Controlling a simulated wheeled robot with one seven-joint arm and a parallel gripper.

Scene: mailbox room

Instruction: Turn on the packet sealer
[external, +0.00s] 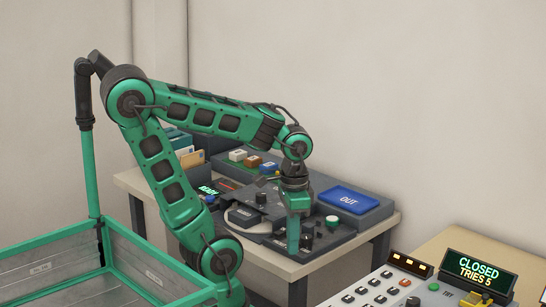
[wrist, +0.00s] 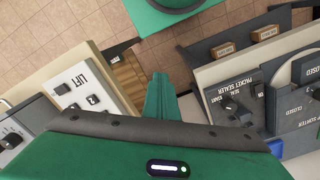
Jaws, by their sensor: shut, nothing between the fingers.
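A black knob (wrist: 236,110) sits on that panel beside small lettering. My gripper (wrist: 161,82) is shut and empty, to the left of the sealer panel and apart from it in this view. In the external view my gripper (external: 293,247) points down over the front right of the machine table, among dark controls. It hides part of the panel behind it, and I cannot tell there whether it touches anything.
A blue OUT pad (external: 347,200) lies at the table's right, with a pale green button (external: 333,221) nearby. A READY display (external: 208,190) stands at the left. A keypad console (external: 385,290) and a CLOSED display (external: 480,272) are at front right. A green-rimmed cart (external: 60,245) is at left.

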